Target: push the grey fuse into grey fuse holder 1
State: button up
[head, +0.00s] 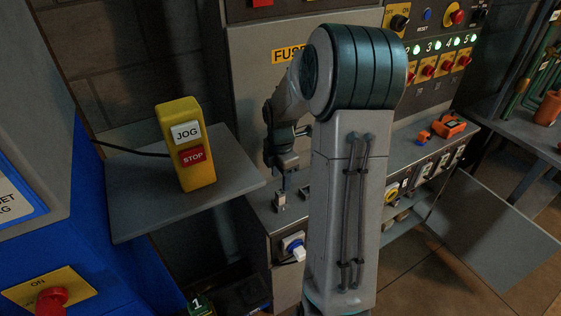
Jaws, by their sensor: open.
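My gripper (284,182) points down over the left end of a grey bench top, left of my own arm column. It is open. Just below it, a small upright light-grey piece (280,201) stands on the bench top, close under the fingertips. It looks like the grey fuse in or on a holder, but I cannot tell fuse from holder at this size. Another small grey piece (304,191) sits just to its right, partly hidden by my arm. I cannot tell whether the fingers touch anything.
A yellow JOG/STOP box (187,145) stands on a grey shelf (135,205) to the left. A blue-and-white rotary switch (293,247) sticks out of the bench front. An orange device (448,126) lies on the bench at right. My arm hides the bench's middle.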

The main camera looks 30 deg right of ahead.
aim_at(281, 192)
notch_tip(281, 192, up, 6)
jog(key=shift+r, duration=0.15)
dwell(0.8)
